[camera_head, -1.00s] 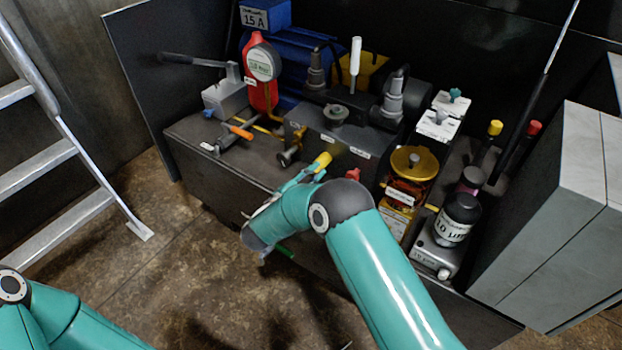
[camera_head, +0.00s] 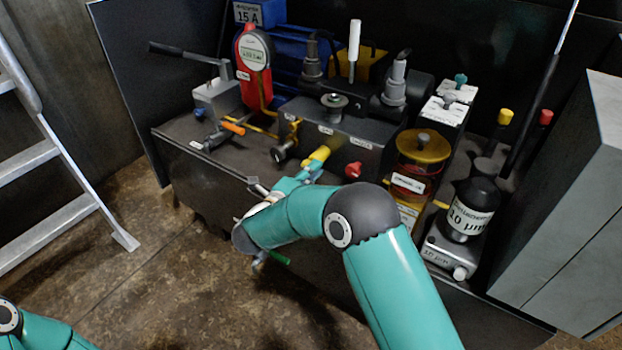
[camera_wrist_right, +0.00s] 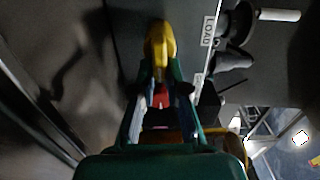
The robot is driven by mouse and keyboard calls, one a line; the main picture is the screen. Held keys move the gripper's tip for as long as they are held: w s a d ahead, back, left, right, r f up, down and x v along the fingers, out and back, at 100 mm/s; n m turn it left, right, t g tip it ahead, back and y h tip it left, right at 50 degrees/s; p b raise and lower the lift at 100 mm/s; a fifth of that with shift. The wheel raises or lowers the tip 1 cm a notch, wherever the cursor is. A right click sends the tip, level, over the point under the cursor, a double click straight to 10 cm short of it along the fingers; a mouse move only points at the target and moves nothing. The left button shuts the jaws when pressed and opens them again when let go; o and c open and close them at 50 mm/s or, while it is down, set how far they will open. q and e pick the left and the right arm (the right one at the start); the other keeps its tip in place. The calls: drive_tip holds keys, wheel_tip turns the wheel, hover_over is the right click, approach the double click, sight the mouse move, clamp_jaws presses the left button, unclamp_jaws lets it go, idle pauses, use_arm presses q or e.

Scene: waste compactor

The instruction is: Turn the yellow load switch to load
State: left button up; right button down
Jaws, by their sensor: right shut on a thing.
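The yellow load switch (camera_head: 320,154) sticks out from the front of the dark valve block (camera_head: 345,135). In the right wrist view the yellow switch (camera_wrist_right: 159,45) points away between my fingertips, with a LOAD label (camera_wrist_right: 208,30) to its right. My right gripper (camera_head: 304,172) is at the switch, its fingers closed on it; it also shows in the right wrist view (camera_wrist_right: 158,78). My forearm hides part of the gripper in the head view. My left arm shows only at the lower left corner; its gripper is out of view.
A red knob (camera_head: 353,170) sits just right of the switch. A red gauge (camera_head: 254,70) and an orange-handled valve (camera_head: 233,128) are left. A ladder (camera_head: 45,150) stands at the left.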

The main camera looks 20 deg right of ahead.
use_arm(q)
drive_tip(key=shift+f, duration=0.3)
use_arm(e)
drive_tip(key=shift+s+d+f, duration=0.15)
drive_tip(key=shift+d+f, duration=0.05)
drive_tip(key=shift+f, duration=0.05)
drive_tip(key=c, duration=1.2)
unclamp_jaws()
drive_tip(key=shift+r, duration=0.1)
drive_tip(key=shift+a, duration=0.1)
drive_tip(key=shift+a, duration=0.1)
drive_tip(key=v, duration=1.1)
drive_tip(key=shift+s+a, duration=0.25)
